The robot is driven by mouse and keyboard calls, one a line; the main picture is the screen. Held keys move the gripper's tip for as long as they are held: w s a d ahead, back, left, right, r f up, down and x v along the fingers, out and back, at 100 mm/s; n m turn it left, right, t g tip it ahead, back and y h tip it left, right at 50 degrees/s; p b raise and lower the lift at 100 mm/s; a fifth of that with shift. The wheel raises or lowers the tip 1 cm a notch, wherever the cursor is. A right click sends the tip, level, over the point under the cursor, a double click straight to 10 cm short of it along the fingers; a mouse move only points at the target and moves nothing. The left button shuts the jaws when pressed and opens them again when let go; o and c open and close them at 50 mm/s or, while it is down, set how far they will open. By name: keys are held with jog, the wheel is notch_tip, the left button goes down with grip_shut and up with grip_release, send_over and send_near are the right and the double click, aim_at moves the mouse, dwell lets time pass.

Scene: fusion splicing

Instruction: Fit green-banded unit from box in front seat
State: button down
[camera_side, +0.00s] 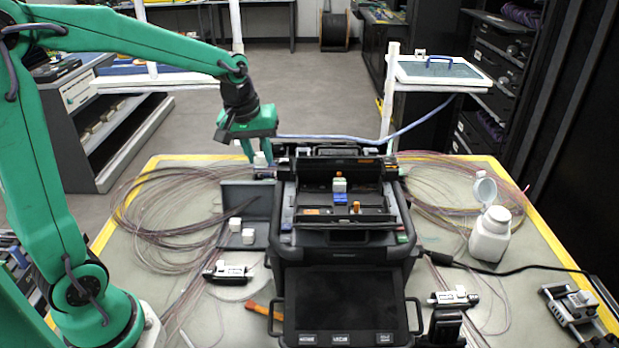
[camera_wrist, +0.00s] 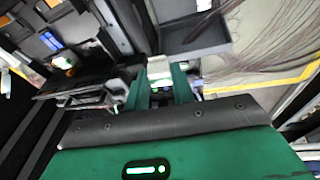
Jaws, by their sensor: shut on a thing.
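My gripper (camera_side: 258,154) is shut on a small white unit (camera_side: 262,159), above the back left corner of the black splicer (camera_side: 340,238). The open grey box (camera_side: 262,198) lies left of the splicer and holds two white units, one further back (camera_side: 235,224) and one nearer (camera_side: 248,237). Another white unit (camera_side: 339,185) stands inside the splicer, above a blue part (camera_side: 340,198). Which recess is the front seat is not clear.
Looped thin fibres (camera_side: 150,205) spread on the mat left of the box. A white bottle (camera_side: 490,235) with its lid open stands at the right. A black screen (camera_side: 345,300) is at the splicer's front. Small clamp tools (camera_side: 228,272) lie on the mat.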

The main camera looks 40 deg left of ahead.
jog(key=w+d+r+m, duration=0.2)
jog(key=w+d+r, duration=0.1)
jog(key=r, duration=0.3)
jog(key=w+d+r+m, duration=0.2)
jog(key=w+d+r, duration=0.1)
jog(key=r, duration=0.4)
jog(key=shift+w+m, duration=0.25)
jog(key=shift+m, duration=0.05)
jog(key=shift+f, duration=0.1)
jog(key=s+f+m, duration=0.3)
jog(key=s+f, duration=0.3)
jog(key=f, duration=0.7)
jog(key=shift+s+f, duration=0.2)
jog(key=shift+f, duration=0.2)
